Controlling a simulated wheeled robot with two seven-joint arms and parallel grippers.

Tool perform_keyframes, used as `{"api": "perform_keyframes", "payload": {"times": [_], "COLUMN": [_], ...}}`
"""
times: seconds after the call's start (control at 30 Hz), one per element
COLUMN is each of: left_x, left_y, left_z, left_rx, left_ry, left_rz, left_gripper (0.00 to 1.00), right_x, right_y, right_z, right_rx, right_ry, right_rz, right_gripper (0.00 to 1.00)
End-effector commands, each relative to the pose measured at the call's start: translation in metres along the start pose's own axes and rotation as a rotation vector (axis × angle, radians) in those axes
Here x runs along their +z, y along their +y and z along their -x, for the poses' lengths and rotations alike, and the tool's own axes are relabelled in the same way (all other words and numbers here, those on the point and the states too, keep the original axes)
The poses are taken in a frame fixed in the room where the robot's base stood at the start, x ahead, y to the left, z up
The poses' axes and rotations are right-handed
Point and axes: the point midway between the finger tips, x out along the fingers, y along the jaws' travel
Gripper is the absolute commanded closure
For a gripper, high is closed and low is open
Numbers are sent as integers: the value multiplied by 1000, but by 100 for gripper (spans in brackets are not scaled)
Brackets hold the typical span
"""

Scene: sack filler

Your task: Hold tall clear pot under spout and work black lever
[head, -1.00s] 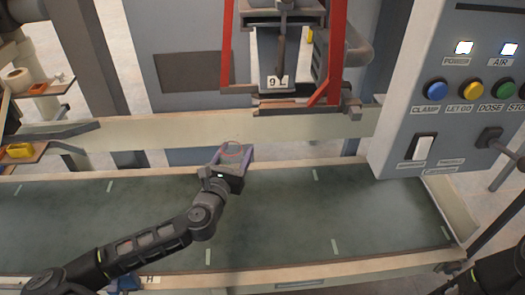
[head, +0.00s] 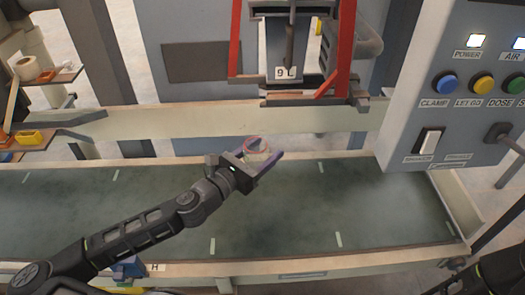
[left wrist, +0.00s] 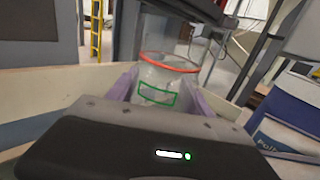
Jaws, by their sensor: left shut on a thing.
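The tall clear pot (head: 257,149) has a red rim and sits between the jaws of my left gripper (head: 262,160). In the left wrist view the pot (left wrist: 155,88) stands roughly upright, with a green-outlined mark on its side. My left gripper is shut on it, above the far part of the green bench surface. The grey spout (head: 284,72), marked 9 L, hangs above and a little right of the pot, apart from it. A dark upright bar (head: 290,42) in front of the spout may be the black lever. My right gripper does not show.
Red frame posts (head: 343,50) flank the spout. A grey control panel (head: 440,55) with lamps, coloured buttons and a white switch stands at right, with a dark knobbed handle (head: 498,132) beside it. Shelves (head: 20,142) are at left. The green bench surface (head: 370,205) is clear.

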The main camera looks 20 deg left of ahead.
Motion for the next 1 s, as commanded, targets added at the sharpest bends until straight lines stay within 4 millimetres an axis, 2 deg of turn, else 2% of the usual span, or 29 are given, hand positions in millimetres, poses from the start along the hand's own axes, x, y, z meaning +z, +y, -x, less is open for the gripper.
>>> {"api": "perform_keyframes", "payload": {"times": [0.27,1.0], "left_x": [0,0], "left_y": [3,23], "left_z": [-23,-116], "left_rx": [-3,-1], "left_ry": [-1,-1], "left_rz": [-2,-1], "left_gripper": [82,82], "right_x": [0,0], "right_y": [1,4], "right_z": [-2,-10], "right_rx": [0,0], "right_ry": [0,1], "right_rz": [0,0], "right_gripper": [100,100]}}
